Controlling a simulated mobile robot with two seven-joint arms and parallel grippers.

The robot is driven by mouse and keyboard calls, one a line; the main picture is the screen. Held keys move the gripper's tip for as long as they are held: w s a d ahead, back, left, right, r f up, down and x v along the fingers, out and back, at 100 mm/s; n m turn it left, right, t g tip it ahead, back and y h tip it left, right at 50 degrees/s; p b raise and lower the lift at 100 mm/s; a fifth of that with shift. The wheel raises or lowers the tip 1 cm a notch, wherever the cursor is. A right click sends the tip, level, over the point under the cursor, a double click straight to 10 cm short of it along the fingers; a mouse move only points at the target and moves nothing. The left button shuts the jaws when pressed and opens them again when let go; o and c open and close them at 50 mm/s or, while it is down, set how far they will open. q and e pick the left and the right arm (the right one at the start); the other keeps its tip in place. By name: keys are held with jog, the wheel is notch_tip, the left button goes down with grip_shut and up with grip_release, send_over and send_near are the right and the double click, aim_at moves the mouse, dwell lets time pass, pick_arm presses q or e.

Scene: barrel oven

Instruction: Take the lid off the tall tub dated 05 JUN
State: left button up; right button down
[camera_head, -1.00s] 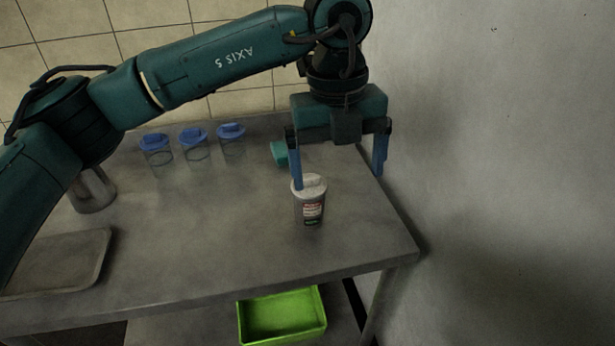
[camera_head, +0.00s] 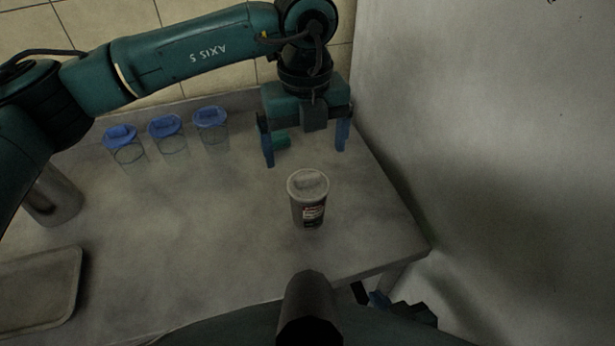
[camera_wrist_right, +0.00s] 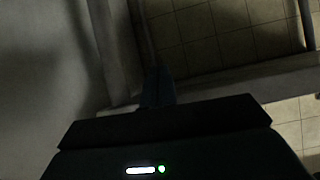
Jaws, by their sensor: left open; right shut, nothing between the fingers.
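A tall grey tub (camera_head: 305,212) stands upright on the metal table, right of the middle in the head view. Its pale lid (camera_head: 308,184) with a raised grip is on it. Its label faces me, but the date is too small to read. My left gripper (camera_head: 305,143) is open and empty, behind the tub and apart from it. My right gripper (camera_head: 378,298) is partly visible low in the head view, beyond the table's front edge. Its blue fingers (camera_wrist_right: 157,88) show together and empty in the right wrist view. The tub is not in that view.
Three clear containers with blue lids (camera_head: 167,126) stand at the back left of the table (camera_head: 200,225). A metal pot (camera_head: 52,200) and a tray (camera_head: 40,288) are at left. A wall (camera_head: 480,130) borders the right.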

aim_at(308, 176)
pick_arm(q)
jog(key=shift+d+f+p, duration=0.2)
jog(key=shift+f+p, duration=0.65)
jog(key=shift+f, duration=2.55)
jog(key=shift+c, duration=0.5)
jog(key=c, duration=1)
jog(key=shift+o, duration=0.2)
jog(key=shift+r, duration=0.1)
